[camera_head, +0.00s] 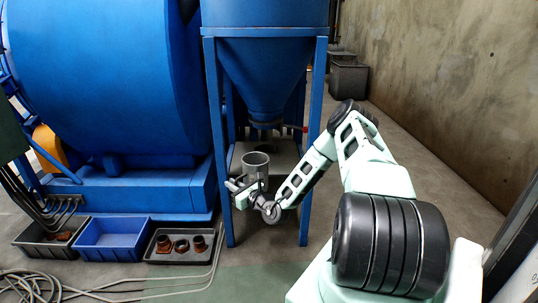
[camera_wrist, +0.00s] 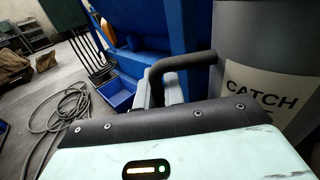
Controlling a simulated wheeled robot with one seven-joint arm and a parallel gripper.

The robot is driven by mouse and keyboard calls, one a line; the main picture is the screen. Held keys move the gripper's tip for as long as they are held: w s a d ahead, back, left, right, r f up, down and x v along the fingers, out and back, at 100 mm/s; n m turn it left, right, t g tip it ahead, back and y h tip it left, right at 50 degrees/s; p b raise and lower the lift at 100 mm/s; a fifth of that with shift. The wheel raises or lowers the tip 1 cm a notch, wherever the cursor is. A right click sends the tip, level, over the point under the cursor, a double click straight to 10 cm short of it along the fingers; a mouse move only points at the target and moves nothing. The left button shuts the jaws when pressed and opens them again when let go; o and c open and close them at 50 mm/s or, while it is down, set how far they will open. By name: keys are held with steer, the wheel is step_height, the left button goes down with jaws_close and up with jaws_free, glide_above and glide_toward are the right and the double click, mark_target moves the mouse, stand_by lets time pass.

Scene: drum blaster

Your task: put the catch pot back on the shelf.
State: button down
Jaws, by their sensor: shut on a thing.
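The catch pot (camera_head: 256,164) is a grey, open-topped cylinder, held upright below the blue hopper's outlet. In the wrist view the pot (camera_wrist: 262,35) fills the right side, with a pale label reading "CATCH" and a dark handle (camera_wrist: 178,64) on its left. My gripper (camera_head: 241,190) is at the pot's lower left in the head view and is shut on it; the fingers are largely hidden in the wrist view. The grey shelf (camera_head: 286,153) lies between the blue legs, behind the pot in the picture. Whether the pot's base touches the shelf cannot be told.
Blue frame legs (camera_head: 218,150) stand close on both sides of the pot. A blue drum (camera_head: 95,75) is at left. Several trays, including a blue one (camera_head: 112,240), line the floor at left beside loose cables (camera_head: 45,288).

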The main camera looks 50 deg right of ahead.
mark_target(244, 169)
steer(key=shift+h, duration=0.3)
steer(key=d+r, duration=0.1)
steer(key=d, duration=0.1)
steer(key=d+r, duration=0.1)
steer(key=d, duration=0.3)
steer(key=shift+w+d+r, duration=0.35)
steer(key=shift+w+r, duration=0.05)
steer(key=w+d+b, duration=0.2)
steer(key=w+d, duration=0.1)
steer(key=w+d+b, duration=0.2)
steer(key=w+d, duration=0.1)
steer(key=d, duration=0.1)
steer(key=w+d+b, duration=0.2)
steer(key=w+d, duration=0.1)
steer(key=d, duration=0.1)
steer(key=shift+w, duration=0.3)
steer(key=w+d+b, duration=0.2)
steer(key=shift+w+d+f, duration=0.1)
steer(key=shift+d+f, duration=0.05)
steer(key=shift+d, duration=0.25)
steer(key=shift+a+f+b, duration=0.15)
steer(key=shift+f+b, duration=0.35)
steer(key=shift+f, duration=0.1)
steer(key=c, duration=1.5)
jaws_free()
steer(key=shift+f, duration=0.15)
